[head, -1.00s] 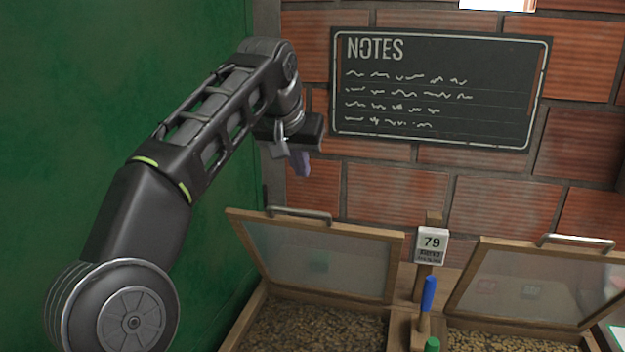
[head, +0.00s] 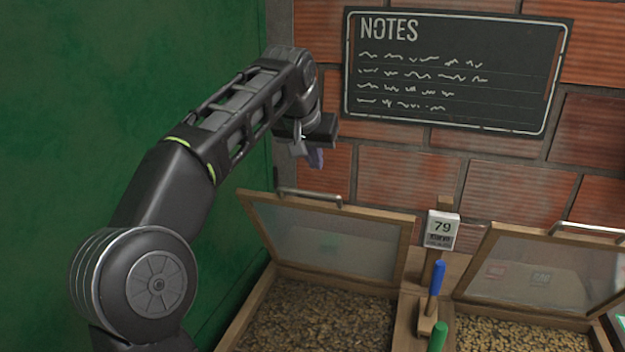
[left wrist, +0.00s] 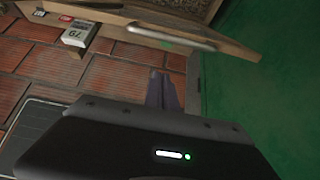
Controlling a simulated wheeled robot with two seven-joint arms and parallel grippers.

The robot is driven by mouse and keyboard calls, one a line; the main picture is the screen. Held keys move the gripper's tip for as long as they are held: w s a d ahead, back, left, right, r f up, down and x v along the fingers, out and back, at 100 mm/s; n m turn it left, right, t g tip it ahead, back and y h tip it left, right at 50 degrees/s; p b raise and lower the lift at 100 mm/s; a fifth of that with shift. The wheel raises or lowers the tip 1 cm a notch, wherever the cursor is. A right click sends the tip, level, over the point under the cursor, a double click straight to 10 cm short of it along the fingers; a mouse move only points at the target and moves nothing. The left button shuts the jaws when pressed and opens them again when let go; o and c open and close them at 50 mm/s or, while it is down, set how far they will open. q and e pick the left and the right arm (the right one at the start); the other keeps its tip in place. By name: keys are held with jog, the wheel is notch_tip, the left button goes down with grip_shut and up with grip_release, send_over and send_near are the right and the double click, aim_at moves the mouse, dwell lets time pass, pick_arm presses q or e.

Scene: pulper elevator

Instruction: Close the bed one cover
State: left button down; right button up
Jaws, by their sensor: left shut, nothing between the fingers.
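Two wood-framed covers with clear panels stand raised and tilted over their beds. The left cover (head: 325,236) has a metal bar handle (head: 308,197) on its upper edge; neither cover shows a readable bed number. My left gripper (head: 314,157) is shut and empty, above and slightly behind that handle and apart from it. In the left wrist view my purple-grey fingers (left wrist: 163,90) are together, with the handle (left wrist: 170,38) beyond them. The right cover (head: 545,270) also stands open. My right gripper is out of view.
A green wall (head: 70,100) is close on the left. A brick wall with a notes board (head: 450,70) is behind.

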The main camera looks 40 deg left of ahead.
aim_at(313, 205)
pick_arm(q)
jog(key=f, duration=0.2)
jog(key=s+f, duration=0.1)
jog(key=shift+d+f, duration=0.15)
jog(key=shift+f, duration=0.2)
jog(key=shift+s+d+f, duration=0.1)
jog(key=shift+s+f, duration=0.15)
jog(key=shift+s, duration=0.05)
